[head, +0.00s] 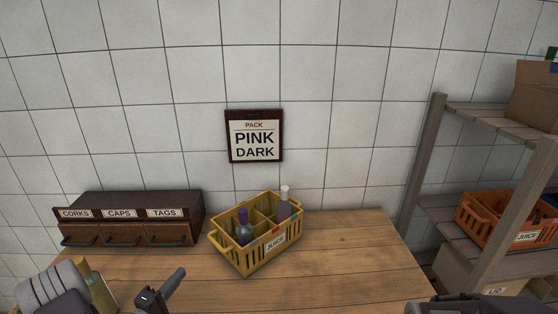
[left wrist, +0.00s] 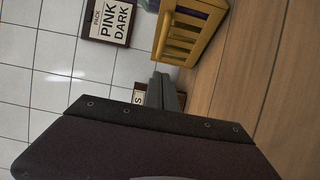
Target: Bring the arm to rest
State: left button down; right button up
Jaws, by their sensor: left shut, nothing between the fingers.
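My left gripper (head: 172,284) is low at the left front of the wooden table, in front of the drawer box and the yellow basket. Its fingers are together and empty, and they show at the middle of the left wrist view (left wrist: 165,92). The yellow basket (head: 247,263), labelled JUICE, stands on the table, apart from the gripper. It holds a purple-topped bottle (head: 243,230) and a white-capped bottle (head: 284,205). At the bottom right edge, a dark part of my right arm shows, and its fingers cannot be made out.
A dark drawer box (head: 130,212) labelled CORKS, CAPS, TAGS stands at the back left. A greenish bottle (head: 101,292) is partly hidden by my left arm. A PINK DARK sign (head: 254,137) hangs on the wall. Shelves at right hold an orange crate (head: 487,222). The table's right part is clear.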

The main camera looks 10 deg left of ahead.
pick_arm(q)
jog(key=w+d+r+m+g+h, duration=0.1)
jog(key=w+d+r+m+h, duration=0.5)
jog(key=d, duration=0.4)
jog(key=s+d+r+m+g+h, duration=0.2)
jog(key=s+d+m+g, duration=0.15)
jog(key=d, duration=0.35)
jog(key=s+d+r+m+g+h, duration=0.2)
jog(key=d+m+g, duration=0.15)
jog(key=d, duration=0.35)
jog(key=s+d+r+m+g+h, duration=0.2)
jog(key=s+d+g, duration=0.15)
jog(key=d, duration=0.35)
jog(key=s+d+f+m+g+y, duration=0.2)
jog(key=s+d+g, duration=0.15)
jog(key=s, duration=0.35)
jog(key=s+d+f+m+g+y, duration=0.2)
jog(key=s+f+m+g, duration=0.1)
jog(key=s+g, duration=0.25)
jog(key=s+a+f+y, duration=0.3)
jog(key=s+a+y, duration=0.1)
jog(key=s+y, duration=0.1)
jog(key=w+a+f+n+t+y, duration=0.2)
jog(key=a+y, duration=0.1)
jog(key=a, duration=0.3)
jog(key=w+a+f+n+t+y, duration=0.2)
jog(key=w+a+y, duration=0.1)
jog(key=a, duration=0.2)
jog(key=shift+w+a, duration=0.35)
jog(key=shift+a, duration=0.05)
